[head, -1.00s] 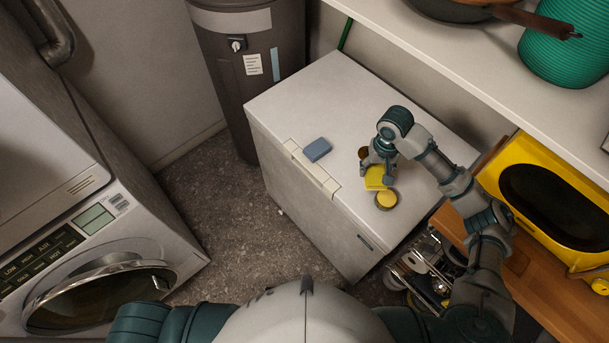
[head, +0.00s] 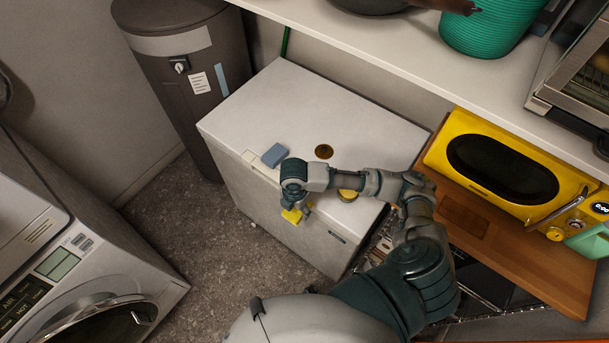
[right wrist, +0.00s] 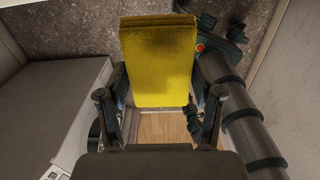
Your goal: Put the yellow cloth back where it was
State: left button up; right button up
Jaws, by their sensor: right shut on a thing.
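The yellow cloth (head: 292,215) is held in my right gripper (head: 298,208), in front of the white chest's front face in the head view. In the right wrist view the cloth (right wrist: 157,60) is a flat yellow rectangle with a woven texture, upright between the two fingers of the right gripper (right wrist: 158,95). The right gripper is shut on it. The right arm reaches across above the chest's front right part. My left gripper is not in view.
A blue sponge-like block (head: 274,155), a dark round disc (head: 324,152) and a partly hidden yellow-topped tin (head: 348,195) are on the white chest (head: 290,100). A yellow microwave (head: 510,165) stands right on a wooden surface (head: 560,285). A washer (head: 90,260) stands left; floor between is clear.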

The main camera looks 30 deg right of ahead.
jog(key=w+d, duration=0.3)
jog(key=w, duration=0.1)
jog(key=w+d+f, duration=0.1)
jog(key=w+d, duration=0.2)
jog(key=w, duration=0.1)
jog(key=w+d+p, duration=0.1)
jog(key=w+d, duration=0.3)
jog(key=shift+f, duration=0.25)
jog(key=shift+w+f, duration=0.15)
jog(key=shift+a+f, duration=0.2)
jog(key=shift+f, duration=1.4)
jog(key=o, duration=1)
jog(key=shift+d, duration=0.15)
notch_tip(320, 180, up, 12)
jog(key=shift+r, duration=0.1)
